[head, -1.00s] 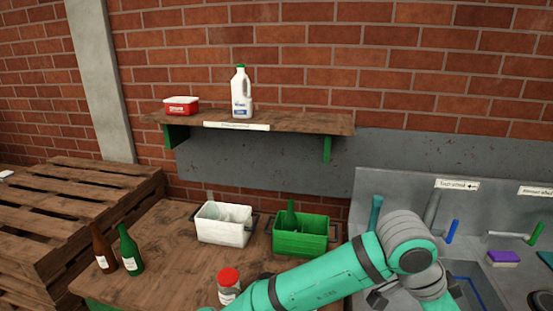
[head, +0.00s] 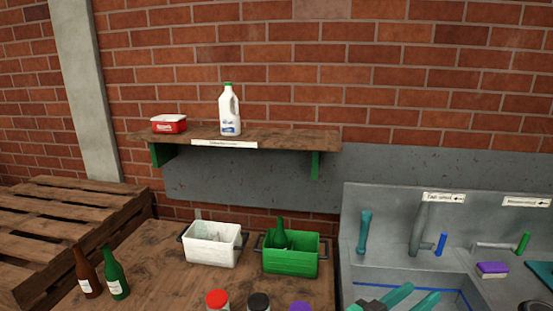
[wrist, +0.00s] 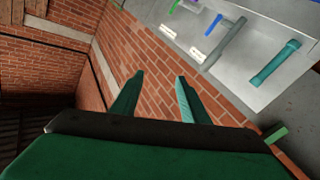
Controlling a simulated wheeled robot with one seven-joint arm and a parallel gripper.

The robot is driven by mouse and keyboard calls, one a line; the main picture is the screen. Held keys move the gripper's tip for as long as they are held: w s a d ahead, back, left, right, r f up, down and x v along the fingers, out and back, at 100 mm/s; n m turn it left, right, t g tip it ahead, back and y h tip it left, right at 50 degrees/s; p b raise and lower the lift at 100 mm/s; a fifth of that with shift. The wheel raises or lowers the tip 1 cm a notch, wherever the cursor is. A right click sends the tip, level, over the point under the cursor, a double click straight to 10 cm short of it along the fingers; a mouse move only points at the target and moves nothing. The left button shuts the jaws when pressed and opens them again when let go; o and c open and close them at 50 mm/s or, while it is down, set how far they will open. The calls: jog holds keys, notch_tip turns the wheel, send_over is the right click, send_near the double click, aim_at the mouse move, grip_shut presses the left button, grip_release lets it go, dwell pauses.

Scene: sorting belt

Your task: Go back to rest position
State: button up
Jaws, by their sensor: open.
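My gripper (head: 424,292) shows at the bottom right of the head view, in front of the grey sink (head: 362,268), with its two teal fingers apart. In the wrist view my gripper (wrist: 160,76) is open and nothing is between the fingers. The wrist view is tilted, with brick wall beyond the fingertips. Most of my arm is out of the head view.
A white crate (head: 190,246) and a green crate (head: 306,268) holding green glass stand on the wooden table (head: 165,270). Brown (head: 87,274) and green (head: 115,276) bottles stand left. Several lids show in front. A shelf (head: 290,138) holds a milk jug (head: 229,112) and red tub (head: 168,125).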

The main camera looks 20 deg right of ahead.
jog(key=w+a+f+n+t+y, duration=0.4)
jog(key=w+a+f+n+t, duration=0.1)
jog(key=a+f+n+t, duration=0.5)
jog(key=s+a+f+n+t+y, duration=0.35)
jog(key=a+f+y, duration=0.25)
jog(key=a+f, duration=0.55)
jog(key=s+a+f+y, duration=0.3)
jog(key=s+a, duration=0.2)
jog(key=a, duration=0.2)
jog(key=s+a+f+y, duration=0.2)
jog(key=s+a+y, duration=0.1)
jog(key=s+a, duration=0.3)
jog(key=s+a+m+g+y, duration=0.1)
jog(key=s+a+m+y, duration=0.1)
jog(key=s+a, duration=0.7)
jog(key=s, duration=0.3)
jog(key=shift+a, duration=0.3)
